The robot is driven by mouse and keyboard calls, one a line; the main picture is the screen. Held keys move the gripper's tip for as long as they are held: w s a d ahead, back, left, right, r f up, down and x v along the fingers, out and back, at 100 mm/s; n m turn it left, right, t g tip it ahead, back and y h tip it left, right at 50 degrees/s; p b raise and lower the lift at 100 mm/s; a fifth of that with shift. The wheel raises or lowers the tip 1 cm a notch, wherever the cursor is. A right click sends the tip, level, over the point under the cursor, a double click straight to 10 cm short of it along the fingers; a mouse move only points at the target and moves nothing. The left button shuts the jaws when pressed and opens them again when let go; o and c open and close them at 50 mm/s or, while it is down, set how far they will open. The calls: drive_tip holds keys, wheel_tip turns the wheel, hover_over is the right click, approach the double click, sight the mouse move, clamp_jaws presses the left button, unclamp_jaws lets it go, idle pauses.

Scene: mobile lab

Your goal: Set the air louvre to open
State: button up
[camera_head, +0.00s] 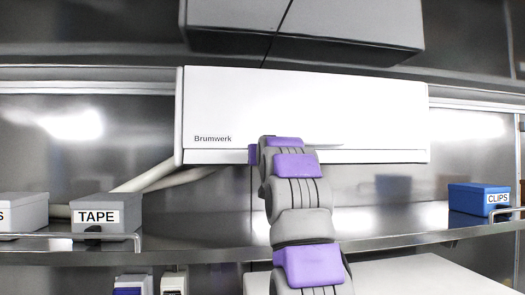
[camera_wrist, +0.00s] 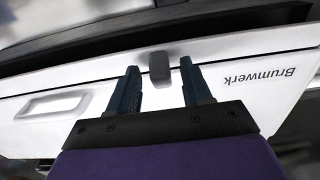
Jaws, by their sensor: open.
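The white Brumwerk air unit (camera_head: 300,100) is fixed to the wall above the shelf. Its louvre appears to be the long strip (camera_head: 385,156) along its lower edge; how far it is tilted I cannot tell. In the wrist view the unit (camera_wrist: 220,90) appears upside down, with a small grey tab (camera_wrist: 159,68) at the strip's edge. My gripper (camera_wrist: 158,72) is open, one dark finger on each side of the tab in the picture; contact is not clear. In the head view my arm hides the fingertips and tab.
A grey TAPE box (camera_head: 106,213) and a blue CLIPS box (camera_head: 478,198) stand on the shelf (camera_head: 400,225) below the unit. Pale pipes (camera_head: 150,178) run down left of the unit. A grey cabinet (camera_head: 350,22) hangs above it.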

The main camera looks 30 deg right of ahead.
drive_tip(key=shift+c, duration=0.2)
clamp_jaws()
idle(0.4)
drive_tip(key=shift+r, duration=0.1)
drive_tip(key=r+g+p, duration=0.1)
drive_tip(key=p, duration=0.3)
drive_tip(key=g+p, duration=0.2)
drive_tip(key=p, duration=0.2)
drive_tip(key=shift+r+y+p, duration=0.35)
drive_tip(key=shift+r+y, duration=0.05)
drive_tip(key=shift+f, duration=0.1)
